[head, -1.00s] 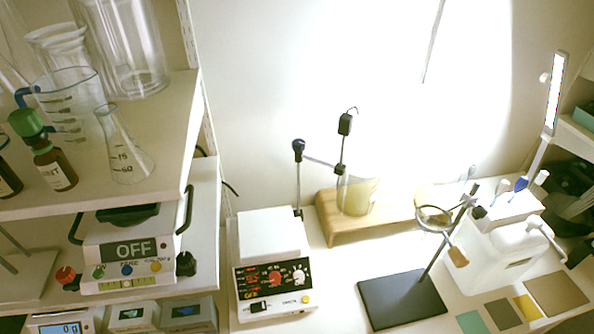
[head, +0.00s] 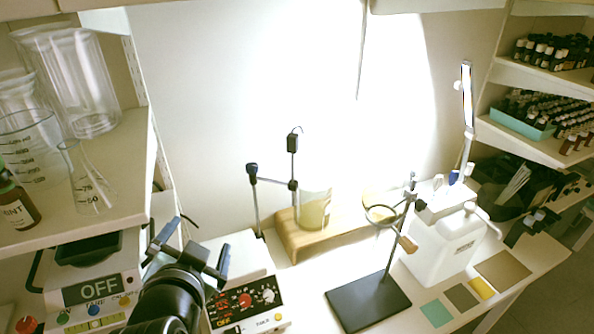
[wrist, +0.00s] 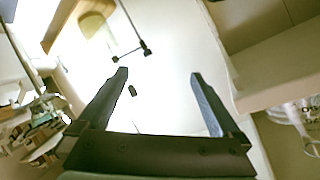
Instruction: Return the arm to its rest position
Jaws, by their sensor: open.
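My gripper (head: 190,245) shows at the lower left of the head view, raised in front of the shelf unit and the hotplate device. Its two fingers are spread apart with nothing between them. In the wrist view my gripper (wrist: 158,82) is also open and empty, with the pale wall and a thin stand rod (wrist: 130,52) beyond it. My arm hides part of the device with the red display and the left end of the bench.
The left shelf (head: 130,165) holds glassware and a brown bottle (head: 18,205). A ring stand (head: 368,302), a beaker (head: 314,210) on a wooden riser (head: 292,245) and a white canister (head: 440,250) stand on the bench. Bottle racks (head: 530,112) fill the right shelves.

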